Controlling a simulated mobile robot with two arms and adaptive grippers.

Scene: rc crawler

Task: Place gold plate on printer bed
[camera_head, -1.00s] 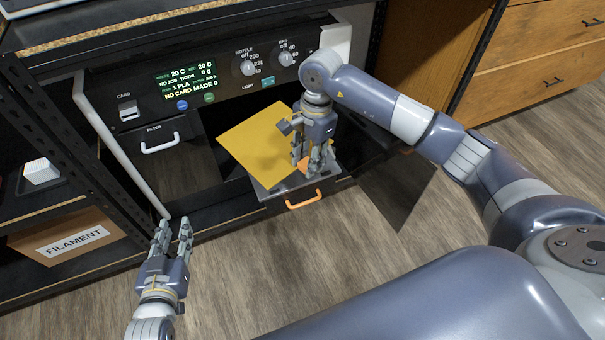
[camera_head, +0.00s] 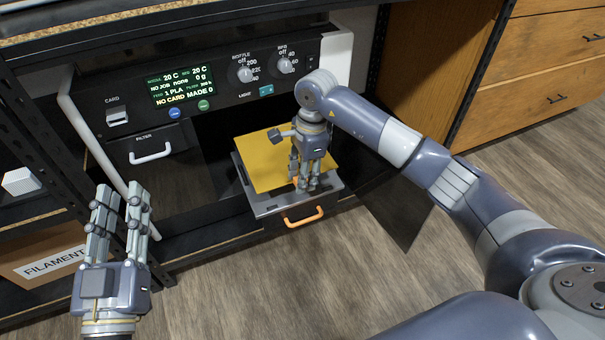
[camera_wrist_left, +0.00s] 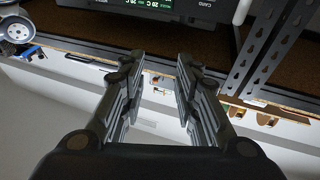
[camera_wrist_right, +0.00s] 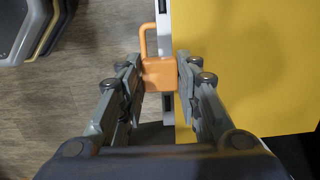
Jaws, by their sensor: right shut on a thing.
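The gold plate (camera_head: 262,160) lies flat over the grey printer bed (camera_head: 268,207), roughly lined up with it; I cannot tell whether they touch everywhere. The bed is slid out of the printer, and its orange handle (camera_head: 303,217) hangs at the front. My right gripper (camera_head: 306,186) points down at the plate's front edge. In the right wrist view it is shut on the plate's orange tab (camera_wrist_right: 158,73), with the gold plate (camera_wrist_right: 245,65) to the right. My left gripper (camera_head: 120,205) is open and empty, left of the bed.
The printer's panel (camera_head: 185,85) with screen and knobs is above and behind the bed. A white door edge (camera_head: 95,140) and a filter drawer handle (camera_head: 150,153) are to the left. A filament box (camera_head: 45,262) sits lower left. The floor in front is clear.

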